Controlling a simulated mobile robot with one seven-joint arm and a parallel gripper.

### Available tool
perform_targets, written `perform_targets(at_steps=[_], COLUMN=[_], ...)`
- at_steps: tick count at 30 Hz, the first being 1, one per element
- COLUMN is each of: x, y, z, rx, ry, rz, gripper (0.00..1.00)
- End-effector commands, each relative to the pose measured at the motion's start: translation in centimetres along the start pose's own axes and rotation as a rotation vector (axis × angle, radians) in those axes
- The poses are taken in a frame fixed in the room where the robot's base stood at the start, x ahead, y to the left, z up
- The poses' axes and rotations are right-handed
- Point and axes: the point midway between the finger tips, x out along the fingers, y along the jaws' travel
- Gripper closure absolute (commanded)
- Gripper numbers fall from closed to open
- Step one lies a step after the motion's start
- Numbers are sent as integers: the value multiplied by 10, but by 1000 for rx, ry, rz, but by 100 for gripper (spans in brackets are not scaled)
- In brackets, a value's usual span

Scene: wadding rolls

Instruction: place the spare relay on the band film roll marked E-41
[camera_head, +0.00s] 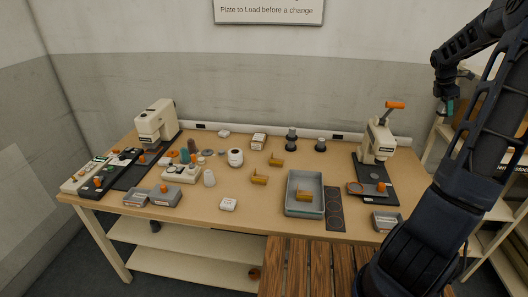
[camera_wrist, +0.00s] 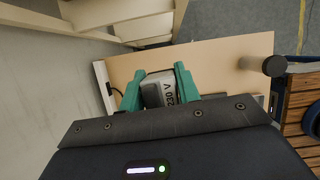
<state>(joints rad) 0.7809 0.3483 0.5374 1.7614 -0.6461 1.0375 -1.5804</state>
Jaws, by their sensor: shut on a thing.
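My gripper (camera_wrist: 160,82) has teal fingers and is shut on a grey block-shaped relay (camera_wrist: 160,93) with "230 V" on its side. In the head view my gripper (camera_head: 449,105) is high at the right, raised well above the bench and beside the shelf; the relay is too small to make out there. No mark E-41 can be read in either view, so I cannot tell which thing is that roll. Two dark spools (camera_head: 291,139) (camera_head: 320,145) stand at the back of the bench, and a white roll-like piece (camera_head: 235,158) stands near its middle.
The bench (camera_head: 270,210) holds a cream machine (camera_head: 156,122) at left, another with an orange handle (camera_head: 378,140) at right, a grey tray (camera_head: 304,213) and several small parts. A shelf (camera_head: 505,215) stands at the right. My arm covers the bench's right front corner.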

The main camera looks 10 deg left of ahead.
Motion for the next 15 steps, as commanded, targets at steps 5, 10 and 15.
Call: perform_targets(at_steps=[5, 10, 15], x=[-14, -27, -47], y=[17, 40, 70], z=[-20, -51, -100], rx=[-47, -112, -207], ry=[2, 1, 2], rz=[18, 46, 85], gripper=[91, 91, 91])
